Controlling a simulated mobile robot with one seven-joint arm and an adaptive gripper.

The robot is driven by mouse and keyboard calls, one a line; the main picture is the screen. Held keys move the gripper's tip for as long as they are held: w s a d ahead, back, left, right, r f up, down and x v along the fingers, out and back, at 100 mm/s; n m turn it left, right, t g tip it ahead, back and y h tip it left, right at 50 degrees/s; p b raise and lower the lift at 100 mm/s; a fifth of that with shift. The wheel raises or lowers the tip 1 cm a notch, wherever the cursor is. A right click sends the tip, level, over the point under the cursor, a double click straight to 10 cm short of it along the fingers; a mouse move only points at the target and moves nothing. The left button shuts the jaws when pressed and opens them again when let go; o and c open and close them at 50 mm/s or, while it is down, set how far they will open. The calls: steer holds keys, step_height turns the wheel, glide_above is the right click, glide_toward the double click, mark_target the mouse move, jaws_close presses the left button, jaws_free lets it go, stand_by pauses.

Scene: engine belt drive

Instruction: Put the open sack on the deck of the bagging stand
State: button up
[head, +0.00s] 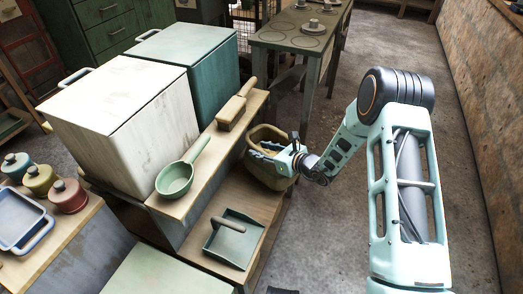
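The open sack (268,177) is olive-tan with a wide mouth facing up. It is at the far end of the low wooden deck (238,193) of what looks like the bagging stand. I cannot tell whether the sack rests on the deck or hangs just above it. My gripper (272,152) reaches in from the right and its fingers are at the sack's mouth, overlapping the rim. The fingers are small and partly hidden, so their grip on the rim is unclear.
A green dustpan (222,250) lies on the near deck. A green scoop (174,180) and a brush (232,112) lie on the raised ledge. Two large bins (125,130), one white and one teal (190,60), stand left. Floor right of the stand is clear.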

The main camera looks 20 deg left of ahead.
steer(key=p+v, duration=0.3)
steer(key=v, duration=0.9)
